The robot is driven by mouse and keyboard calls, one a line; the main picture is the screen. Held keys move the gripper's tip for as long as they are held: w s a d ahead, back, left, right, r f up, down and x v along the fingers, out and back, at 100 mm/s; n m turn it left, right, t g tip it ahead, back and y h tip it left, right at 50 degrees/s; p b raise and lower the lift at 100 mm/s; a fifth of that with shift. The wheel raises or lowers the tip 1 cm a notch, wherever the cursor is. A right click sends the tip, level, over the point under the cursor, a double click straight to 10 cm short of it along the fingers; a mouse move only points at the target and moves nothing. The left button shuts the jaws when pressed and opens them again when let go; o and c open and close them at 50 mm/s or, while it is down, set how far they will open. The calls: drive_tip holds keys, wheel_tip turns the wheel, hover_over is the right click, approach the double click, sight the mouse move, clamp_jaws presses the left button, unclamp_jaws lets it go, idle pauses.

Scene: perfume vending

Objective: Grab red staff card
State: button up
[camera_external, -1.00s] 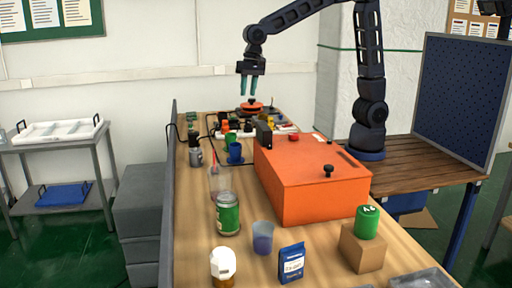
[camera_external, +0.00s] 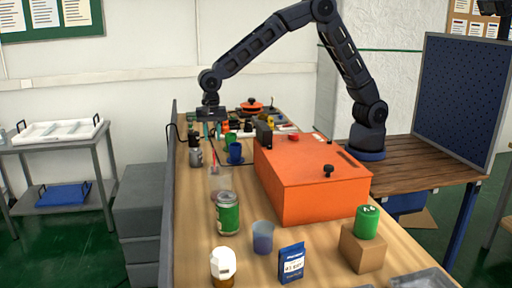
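I cannot make out a red staff card for certain in this view. The far end of the table is crowded with small items, and my gripper hides part of it. My gripper (camera_external: 212,130) is low over the far left part of the table, pointing down. Its two teal fingers look apart, with nothing visible between them. Small red and orange pieces lie to the right of it, too small to identify.
A large orange box (camera_external: 310,195) with a black knob fills the table's right side. A green can (camera_external: 228,214), a blue cup (camera_external: 263,238), a white-capped bottle (camera_external: 223,265) and a blue packet (camera_external: 291,263) stand in front. A black-knobbed orange disc (camera_external: 251,107) is at the back.

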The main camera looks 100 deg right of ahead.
wheel_tip(320, 180, down, 10)
drive_tip(key=shift+s+d+r, duration=0.1)
drive_tip(key=shift+d, duration=0.05)
clamp_jaws()
idle(0.4)
